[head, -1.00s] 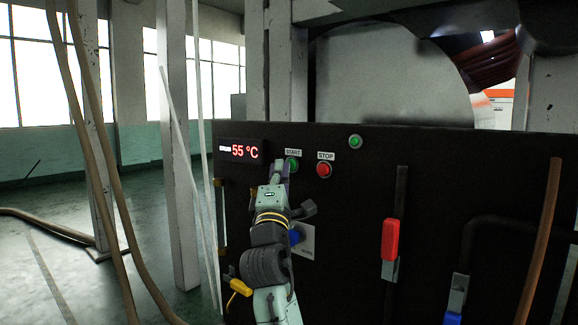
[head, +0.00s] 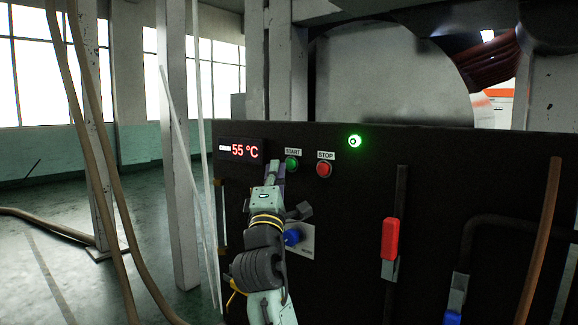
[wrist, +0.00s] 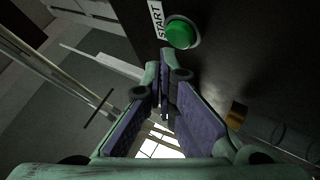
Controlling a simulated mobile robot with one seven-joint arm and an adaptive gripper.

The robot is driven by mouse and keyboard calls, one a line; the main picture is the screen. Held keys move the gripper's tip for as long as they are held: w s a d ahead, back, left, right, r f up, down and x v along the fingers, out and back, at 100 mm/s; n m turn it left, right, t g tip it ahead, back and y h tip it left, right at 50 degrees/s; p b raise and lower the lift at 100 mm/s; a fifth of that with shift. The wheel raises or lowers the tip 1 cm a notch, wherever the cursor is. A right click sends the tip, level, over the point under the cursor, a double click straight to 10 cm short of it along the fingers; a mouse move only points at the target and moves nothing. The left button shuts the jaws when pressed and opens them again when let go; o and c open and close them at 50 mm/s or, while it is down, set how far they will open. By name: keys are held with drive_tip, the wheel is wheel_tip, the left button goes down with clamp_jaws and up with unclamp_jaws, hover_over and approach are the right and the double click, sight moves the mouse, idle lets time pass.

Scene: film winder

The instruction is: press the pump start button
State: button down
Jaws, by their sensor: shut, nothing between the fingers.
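The green start button (head: 291,163) sits under a START label on the black panel (head: 350,270). In the wrist view the start button (wrist: 180,33) shows uncovered, just beyond my fingertips. My gripper (head: 276,165) is shut and empty, just left of the button in the head view; its fingertips also show in the wrist view (wrist: 167,68). They look apart from the button. A round green indicator lamp (head: 355,141) above the STOP label is brightly lit.
The red stop button (head: 323,170) is close on the right of the start button. A temperature display (head: 240,150) reads 55 °C. A blue knob (head: 292,237) is beside my wrist, and a red-handled lever (head: 390,240) stands further right.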

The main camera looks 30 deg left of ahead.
drive_tip(key=s, duration=0.5)
drive_tip(key=shift+a, duration=0.25)
